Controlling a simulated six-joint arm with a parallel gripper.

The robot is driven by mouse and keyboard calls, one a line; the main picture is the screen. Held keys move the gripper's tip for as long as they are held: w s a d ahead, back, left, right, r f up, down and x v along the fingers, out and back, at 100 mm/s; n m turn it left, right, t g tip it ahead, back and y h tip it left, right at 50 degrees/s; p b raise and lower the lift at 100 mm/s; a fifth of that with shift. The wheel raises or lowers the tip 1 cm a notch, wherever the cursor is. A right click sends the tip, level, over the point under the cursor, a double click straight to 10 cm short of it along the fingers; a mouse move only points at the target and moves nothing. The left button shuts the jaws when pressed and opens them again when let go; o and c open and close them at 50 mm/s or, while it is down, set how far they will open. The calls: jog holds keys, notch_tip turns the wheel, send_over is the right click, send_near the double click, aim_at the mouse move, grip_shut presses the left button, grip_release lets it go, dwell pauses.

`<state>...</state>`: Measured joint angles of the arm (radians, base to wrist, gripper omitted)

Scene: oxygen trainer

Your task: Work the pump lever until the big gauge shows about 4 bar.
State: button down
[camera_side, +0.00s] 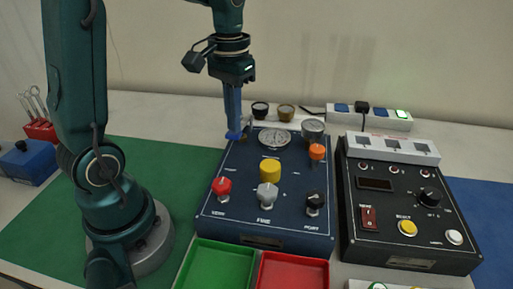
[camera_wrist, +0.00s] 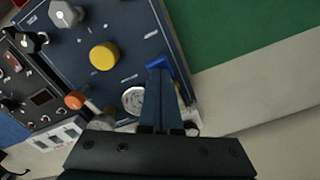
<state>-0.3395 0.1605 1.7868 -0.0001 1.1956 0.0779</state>
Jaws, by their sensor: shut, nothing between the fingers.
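The dark blue panel (camera_side: 225,205) carries a round white-faced gauge (camera_side: 274,138) near its back; it also shows in the wrist view (camera_wrist: 133,99). Its needle is too small to read. A bright blue piece (camera_side: 234,136), which looks like the pump lever's handle, is at the panel's back left edge; it also shows in the wrist view (camera_wrist: 160,63). My gripper (camera_side: 235,130) points down there, its fingers shut and empty. The fingertips are at or against the blue piece; I cannot tell whether they touch. The fingers hide part of it.
The panel has a yellow knob (camera_side: 270,171), a red knob (camera_side: 221,186), a grey knob (camera_side: 267,195), a black knob (camera_side: 315,200) and an orange knob (camera_side: 317,152). A black control box (camera_side: 365,230) stands right. Green (camera_side: 215,268) and red (camera_side: 292,272) trays lie in front.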

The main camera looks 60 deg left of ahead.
jog(key=shift+f, duration=0.1)
dwell(0.3)
jog(key=shift+f, duration=1.15)
jog(key=shift+r, duration=1.25)
jog(key=shift+r, duration=3.5)
